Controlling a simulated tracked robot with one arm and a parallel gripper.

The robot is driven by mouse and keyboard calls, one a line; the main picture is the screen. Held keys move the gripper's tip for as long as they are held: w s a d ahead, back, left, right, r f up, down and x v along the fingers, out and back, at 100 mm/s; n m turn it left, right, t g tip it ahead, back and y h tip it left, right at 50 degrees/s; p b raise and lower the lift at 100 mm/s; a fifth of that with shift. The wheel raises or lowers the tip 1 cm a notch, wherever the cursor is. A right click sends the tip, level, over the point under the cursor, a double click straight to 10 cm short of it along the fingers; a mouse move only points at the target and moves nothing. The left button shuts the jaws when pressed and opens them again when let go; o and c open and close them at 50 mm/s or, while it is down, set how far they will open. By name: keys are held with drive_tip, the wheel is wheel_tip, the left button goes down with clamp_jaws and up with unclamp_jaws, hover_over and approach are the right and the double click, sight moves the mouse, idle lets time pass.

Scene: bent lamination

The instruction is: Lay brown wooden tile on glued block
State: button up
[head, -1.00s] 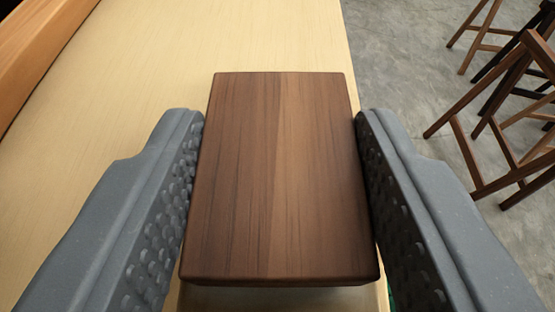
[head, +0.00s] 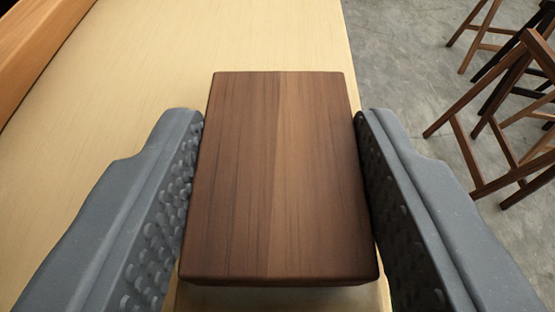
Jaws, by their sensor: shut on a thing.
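The brown wooden tile (head: 278,180) is a dark rectangular board in the middle of the head view. My gripper (head: 280,120) is shut on it, with one grey textured finger against its left edge and the other against its right edge. The tile looks level. A pale surface shows just under its near edge; I cannot tell whether that is the glued block or the table. I see no glue, and whatever lies under the tile is hidden by it.
The light wooden table (head: 200,45) stretches ahead and to the left, clear of objects. A wooden ledge (head: 40,45) runs along its left side. The table's right edge drops to a grey floor (head: 400,60), where wooden stools (head: 510,120) stand.

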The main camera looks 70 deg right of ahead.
drive_tip(key=o, duration=1.5)
drive_tip(key=shift+r, duration=3.05)
drive_tip(key=shift+a, duration=0.1)
